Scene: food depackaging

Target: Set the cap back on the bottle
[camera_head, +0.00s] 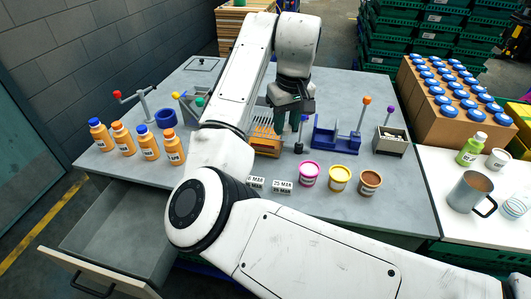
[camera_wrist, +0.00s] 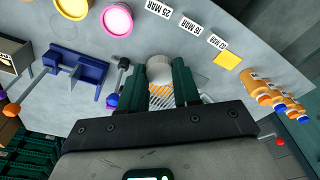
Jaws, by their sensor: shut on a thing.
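My gripper (camera_head: 291,120) hangs over the middle of the grey table, fingers down. In the wrist view its green fingers (camera_wrist: 160,86) are shut on a pale grey, round-topped thing (camera_wrist: 159,67); I cannot tell for sure that it is a cap. Several orange bottles (camera_head: 124,140) stand upright at the table's left, with blue or orange caps; they also show at the right of the wrist view (camera_wrist: 264,95). A green bottle (camera_head: 468,155) with a white top stands on the white side table. Every bottle I see looks capped. My arm hides part of the table.
An open drawer (camera_head: 110,240) juts out front left. A mug (camera_head: 468,190) stands at right.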

